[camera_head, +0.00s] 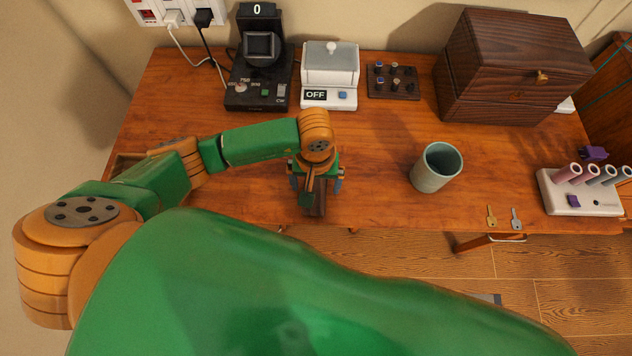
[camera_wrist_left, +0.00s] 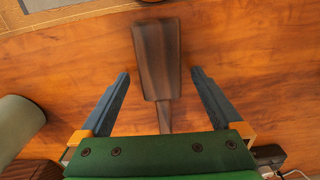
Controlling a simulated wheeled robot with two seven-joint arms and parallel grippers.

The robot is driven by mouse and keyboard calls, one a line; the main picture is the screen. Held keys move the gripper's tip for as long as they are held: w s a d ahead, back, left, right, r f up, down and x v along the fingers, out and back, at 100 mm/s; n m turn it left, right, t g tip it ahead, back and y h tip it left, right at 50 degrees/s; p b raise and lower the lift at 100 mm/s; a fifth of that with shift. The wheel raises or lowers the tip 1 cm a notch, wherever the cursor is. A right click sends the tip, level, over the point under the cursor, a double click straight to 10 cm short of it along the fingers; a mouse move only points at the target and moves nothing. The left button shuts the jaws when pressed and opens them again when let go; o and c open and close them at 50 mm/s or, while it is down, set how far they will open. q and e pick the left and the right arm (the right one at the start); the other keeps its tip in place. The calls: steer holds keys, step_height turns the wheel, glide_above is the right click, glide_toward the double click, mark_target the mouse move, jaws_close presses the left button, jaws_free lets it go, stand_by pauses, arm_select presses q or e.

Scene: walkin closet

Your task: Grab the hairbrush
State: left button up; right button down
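The hairbrush (camera_wrist_left: 157,60) is a dark brown paddle with a narrow handle. In the left wrist view it lies on the wooden table (camera_wrist_left: 70,75), its wide part in the centre and its handle running down toward my gripper. My left gripper (camera_wrist_left: 161,72) is open, with one blue finger on each side of the brush and clear gaps between. It also shows above the brush in the head view (camera_head: 316,184). My right gripper is not in view.
A teal cup (camera_head: 432,170) stands to the right of the gripper. Two keys (camera_head: 503,217) lie near the front edge. A white device (camera_head: 330,75), a black machine (camera_head: 258,75) and a dark wooden box (camera_head: 500,75) stand at the back.

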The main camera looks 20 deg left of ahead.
arm_select(q)
steer(key=shift+s+r, duration=0.1)
steer(key=shift+s, duration=0.05)
steer(key=c, duration=1.4)
